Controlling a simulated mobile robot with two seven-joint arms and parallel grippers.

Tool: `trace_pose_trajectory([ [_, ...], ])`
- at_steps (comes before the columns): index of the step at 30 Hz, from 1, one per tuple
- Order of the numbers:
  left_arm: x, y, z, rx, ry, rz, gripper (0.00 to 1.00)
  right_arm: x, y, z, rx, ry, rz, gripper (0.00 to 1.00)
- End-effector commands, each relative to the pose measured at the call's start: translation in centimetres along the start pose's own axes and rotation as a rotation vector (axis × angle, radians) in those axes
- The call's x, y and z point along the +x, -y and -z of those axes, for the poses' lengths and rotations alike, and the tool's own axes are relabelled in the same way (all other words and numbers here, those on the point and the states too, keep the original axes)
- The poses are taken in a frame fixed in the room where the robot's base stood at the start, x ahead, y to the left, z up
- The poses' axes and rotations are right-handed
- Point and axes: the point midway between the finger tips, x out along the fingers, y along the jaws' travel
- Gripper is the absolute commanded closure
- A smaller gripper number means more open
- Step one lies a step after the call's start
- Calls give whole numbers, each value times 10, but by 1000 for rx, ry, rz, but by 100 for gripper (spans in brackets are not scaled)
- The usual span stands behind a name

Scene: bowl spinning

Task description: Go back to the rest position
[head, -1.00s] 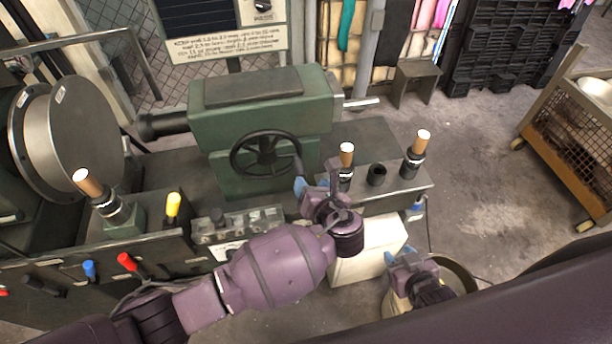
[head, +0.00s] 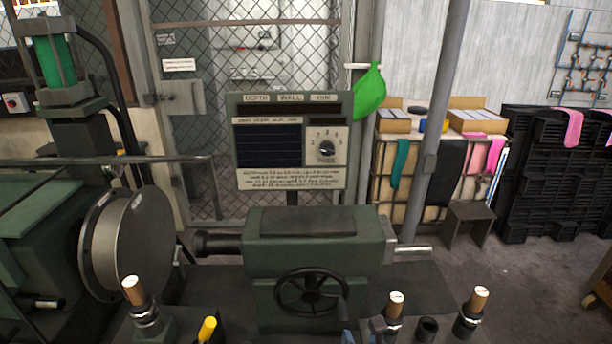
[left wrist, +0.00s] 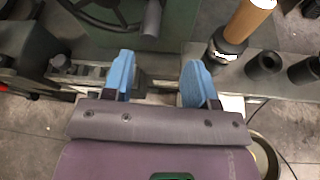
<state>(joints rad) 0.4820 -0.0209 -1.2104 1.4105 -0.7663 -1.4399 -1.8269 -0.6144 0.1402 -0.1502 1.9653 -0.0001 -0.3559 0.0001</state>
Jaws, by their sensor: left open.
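My left gripper (head: 363,333) shows only by its tip at the bottom edge of the head view, in front of the green lathe tailstock (head: 312,245). In the left wrist view the same gripper (left wrist: 158,82) has its two blue fingertips spread apart with nothing between them. A wooden-handled tool (left wrist: 248,20) stands upright in a black holder to the right of the fingers; it shows in the head view too (head: 395,304). My right gripper is in neither current view.
The lathe's round faceplate (head: 140,240) is at left, with another wooden-handled tool (head: 134,290) before it. A third tool (head: 478,300) and an empty black holder (head: 427,328) are at right. A sign panel (head: 292,140) rises behind the tailstock. Floor is open at right.

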Motion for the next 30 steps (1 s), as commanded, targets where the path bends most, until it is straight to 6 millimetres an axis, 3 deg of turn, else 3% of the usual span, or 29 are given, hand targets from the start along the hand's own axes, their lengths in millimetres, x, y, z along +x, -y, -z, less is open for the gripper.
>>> trace_pose_trajectory([
  [5, -6, 26, -7, -364, -51, 168, 47, 0, 0, 0, 0, 1, 0, 59],
  [9, -7, 40, -30, -722, -141, 292, 47, 0, 0, -1, 0, 2, 0, 59],
  [14, -4, 38, -50, -1181, -304, 388, 47, 1, 0, -2, 0, 3, 0, 59],
  [17, 0, 26, -57, -1497, -424, 416, 47, 1, 0, -2, 0, 3, 0, 59],
  [20, 7, 2, -61, -1835, -540, 423, 47, 2, 0, -2, 0, 1, 0, 59],
  [23, 17, -37, -57, -2192, -639, 406, 47, 3, 0, -2, 0, -2, 0, 59],
  [26, 26, -83, -45, -2498, -688, 379, 47, 4, 0, -2, 0, -5, 0, 59],
  [30, 33, -153, -15, -2835, -675, 330, 47, 5, 1, -3, 0, -7, 0, 59],
])
